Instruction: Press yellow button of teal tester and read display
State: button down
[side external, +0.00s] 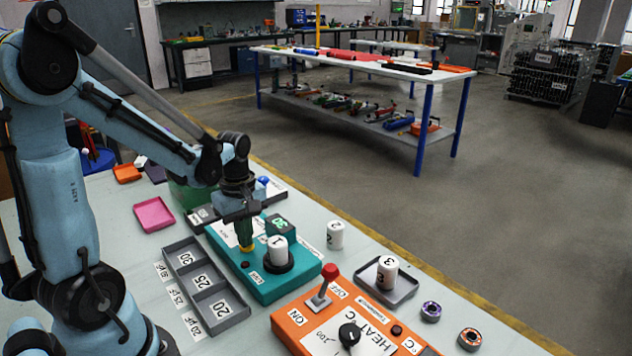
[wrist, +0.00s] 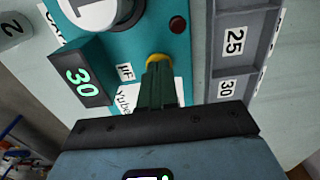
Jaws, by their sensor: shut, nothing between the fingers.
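The teal tester (side external: 300,280) stands on the table and also shows in the wrist view (wrist: 182,60). My gripper (side external: 246,240) is shut and empty, pointing down. Its fingertips (wrist: 158,70) are at the yellow button (wrist: 158,57) and cover part of it; they appear to touch it. The button also shows in the side view (side external: 247,249). The display (wrist: 80,76) is lit with a green 30; it also shows in the side view (side external: 280,225). White tube 1 (side external: 278,248) stands upright in the tester's black socket.
A grey tray (side external: 190,246) with compartments labelled 30, 25 and 20 lies beside the tester. Tube 2 (side external: 336,235) stands on the table; tube 3 (side external: 387,271) stands on a grey plate. An orange heater box (side external: 290,325) with a red lever (side external: 328,275) is in front.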

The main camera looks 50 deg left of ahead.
jog(key=shift+f, duration=0.15)
notch_tip(320, 180, up, 14)
dwell(0.7)
dwell(0.5)
jog(key=d+f+m+t, duration=0.2)
jog(key=d+m, duration=0.4)
jog(key=m, duration=0.3)
jog(key=d+f+m+t, duration=0.2)
jog(key=d+m+t, duration=0.3)
jog(key=d+m, duration=0.2)
jog(key=shift+w+f+m, duration=0.25)
jog(key=shift+w+m, duration=0.2)
jog(key=shift+m, duration=0.55)
